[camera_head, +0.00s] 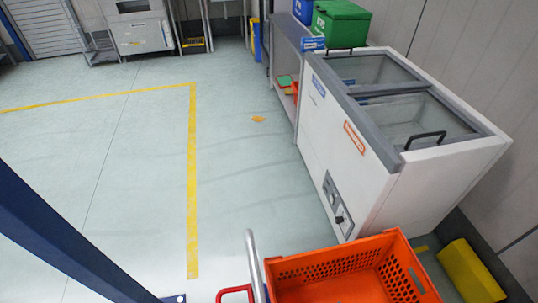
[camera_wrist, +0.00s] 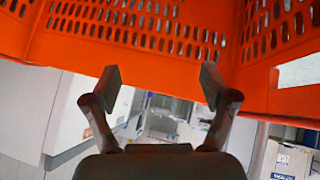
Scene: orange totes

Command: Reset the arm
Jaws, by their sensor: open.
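My gripper (camera_wrist: 158,88) shows in the wrist view with its two fingers spread apart and nothing between them. An orange tote (camera_wrist: 165,52) with slotted walls fills the top of that view, close to the fingertips. I cannot tell whether the fingers touch it. In the head view an orange tote (camera_head: 338,262) stands at the bottom right, cut off by the lower edge, and looks empty where its inside shows. My gripper does not show in the head view.
A white chest freezer (camera_head: 330,150) with glass lids stands behind the tote. A green bin (camera_head: 341,22) sits on a grey shelf beyond it. A yellow block (camera_head: 468,272) lies right of the tote. The floor (camera_head: 110,180) on the left is clear, with yellow lines.

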